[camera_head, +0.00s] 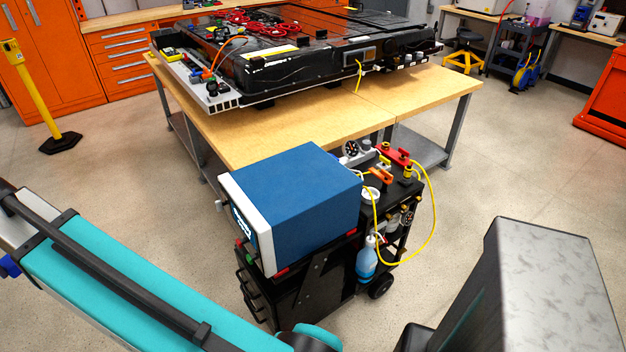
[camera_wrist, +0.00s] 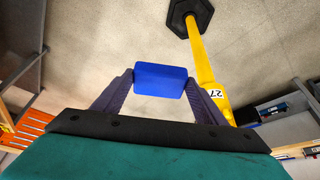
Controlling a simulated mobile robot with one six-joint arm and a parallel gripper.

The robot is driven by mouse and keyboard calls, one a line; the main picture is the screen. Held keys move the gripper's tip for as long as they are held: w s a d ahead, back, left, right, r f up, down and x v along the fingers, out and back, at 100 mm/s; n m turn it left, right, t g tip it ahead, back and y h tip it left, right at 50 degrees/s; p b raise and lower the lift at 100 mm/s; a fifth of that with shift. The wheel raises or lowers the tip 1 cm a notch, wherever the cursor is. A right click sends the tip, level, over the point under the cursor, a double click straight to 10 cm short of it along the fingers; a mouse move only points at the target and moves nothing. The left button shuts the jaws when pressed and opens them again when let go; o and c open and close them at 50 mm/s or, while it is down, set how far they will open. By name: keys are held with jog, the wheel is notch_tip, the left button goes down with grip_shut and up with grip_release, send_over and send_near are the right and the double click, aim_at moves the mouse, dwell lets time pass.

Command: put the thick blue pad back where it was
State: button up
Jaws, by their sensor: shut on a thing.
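The thick blue pad (camera_wrist: 160,82) is a smooth, rounded block held between the two dark fingertips of my gripper (camera_wrist: 160,84) in the wrist view. The gripper is shut on it, and the pad hangs in the air with grey floor behind it. In the head view my arm runs out at the left edge, and I cannot make out the gripper there. Where the pad was before is not clear from these frames.
A yellow post (camera_wrist: 204,62) with a dark base stands beyond the pad; it is also in the head view (camera_head: 40,95). A wooden bench (camera_head: 270,135) carries a black battery pack (camera_head: 300,65). A black cart (camera_head: 300,285) with a blue box (camera_head: 295,195) stands before it.

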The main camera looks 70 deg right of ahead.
jog(key=s+d+f+m+g+h+b, duration=0.15)
jog(key=s+d+m, duration=0.35)
jog(key=d, duration=0.8)
jog(key=s+d+f+m+h, duration=0.1)
jog(key=s+d+f+m, duration=0.15)
jog(key=s+d, duration=0.7)
jog(key=s+d+f+m+g+h+b, duration=0.1)
jog(key=s+d+m, duration=0.3)
jog(key=d, duration=1.2)
jog(key=s+d+f+m+g, duration=0.1)
jog(key=s+d+m, duration=0.3)
jog(key=s, duration=0.8)
jog(key=s+d+f+m+g+b, duration=0.1)
jog(key=s+d+m, duration=0.3)
jog(key=s, duration=0.9)
jog(key=s+d+f+m+g+b, duration=0.1)
jog(key=s+d+m+g, duration=0.1)
jog(key=s+d+m, duration=0.3)
jog(key=s+d, duration=0.4)
jog(key=s, duration=0.4)
jog(key=shift+f, duration=0.15)
jog(key=shift+w+g+p, duration=0.15)
jog(key=shift+g+p, duration=0.1)
jog(key=shift+p, duration=0.1)
